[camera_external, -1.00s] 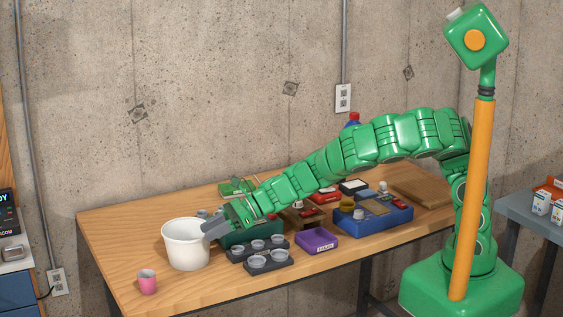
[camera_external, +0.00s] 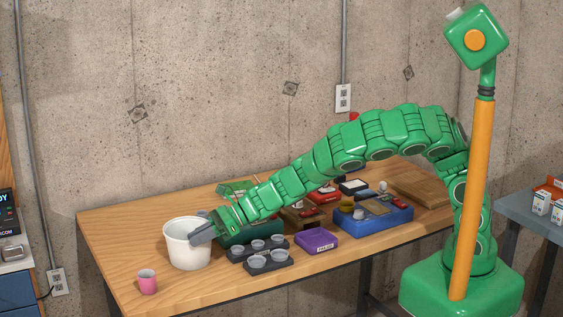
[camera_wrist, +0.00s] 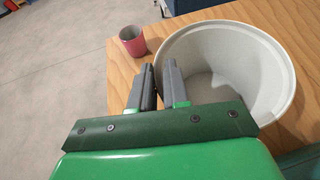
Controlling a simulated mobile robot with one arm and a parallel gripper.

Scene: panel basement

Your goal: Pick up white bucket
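The white bucket (camera_external: 188,252) stands upright on the left part of the wooden table. In the wrist view, the bucket (camera_wrist: 262,75) is at the upper right, with its empty inside showing. My gripper (camera_external: 195,238) reaches down to its near right rim in the outside view. In the wrist view, my gripper (camera_wrist: 157,68) straddles the bucket's wall, one grey finger outside and the other over the inside. The fingers are a small gap apart with the rim between them. I cannot tell whether both press on the wall.
A pink cup (camera_external: 147,281) stands left of the bucket, near the table's front edge. A black tray of round tins (camera_external: 262,253), a purple bin (camera_external: 317,240) and a blue organiser (camera_external: 376,217) stand to the right. The table's left end (camera_external: 110,225) is bare.

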